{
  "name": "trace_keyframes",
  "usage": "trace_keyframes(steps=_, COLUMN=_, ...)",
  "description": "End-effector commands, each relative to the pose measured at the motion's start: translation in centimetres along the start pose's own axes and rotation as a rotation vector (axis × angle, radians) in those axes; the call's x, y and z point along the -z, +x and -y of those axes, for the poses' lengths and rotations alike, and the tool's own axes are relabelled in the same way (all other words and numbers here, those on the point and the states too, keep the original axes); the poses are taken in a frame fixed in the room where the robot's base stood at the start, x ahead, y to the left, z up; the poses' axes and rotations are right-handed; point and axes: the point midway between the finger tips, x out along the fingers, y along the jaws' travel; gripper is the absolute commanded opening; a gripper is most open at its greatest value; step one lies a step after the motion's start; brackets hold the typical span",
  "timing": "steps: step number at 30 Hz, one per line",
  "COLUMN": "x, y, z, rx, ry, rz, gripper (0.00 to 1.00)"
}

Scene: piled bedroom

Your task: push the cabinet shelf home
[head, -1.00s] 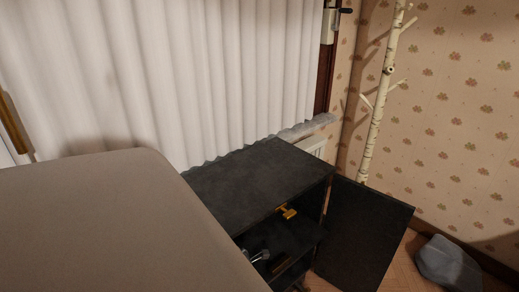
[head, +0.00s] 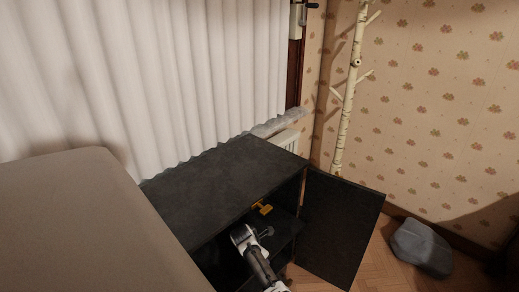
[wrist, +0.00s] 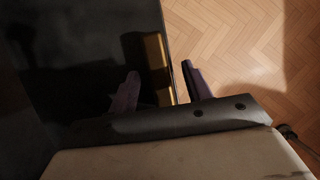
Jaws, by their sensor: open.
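The black cabinet (head: 225,180) stands beside the bed, with its door (head: 340,228) swung open to the right. Inside its front opening is a dark shelf (head: 287,224); how far it sticks out is hard to tell in the shadow. A gold fitting (head: 262,207) shows just under the cabinet top, and a gold bar (wrist: 156,60) runs along the edge of a dark panel in the wrist view. My gripper (head: 268,233) is at the cabinet's front opening. In the wrist view its fingers (wrist: 160,86) are apart, the bar showing between them; contact is unclear.
The bed (head: 75,220) fills the left, close against the cabinet. A white curtain (head: 140,75) hangs behind. A birch-like stand (head: 347,100) is in the corner. A grey object (head: 421,247) lies on the wooden floor (head: 375,272), which is clear near the door.

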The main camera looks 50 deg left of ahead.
Motion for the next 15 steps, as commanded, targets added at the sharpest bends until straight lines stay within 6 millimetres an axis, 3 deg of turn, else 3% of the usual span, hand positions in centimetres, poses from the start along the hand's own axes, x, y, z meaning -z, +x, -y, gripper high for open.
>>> trace_keyframes(steps=7, x=0.02, y=0.04, z=0.00, rx=0.000, ry=0.000, rz=0.000, gripper=0.49)
trace_keyframes(steps=15, x=0.04, y=0.04, z=0.01, rx=0.000, ry=0.000, rz=0.000, gripper=0.14)
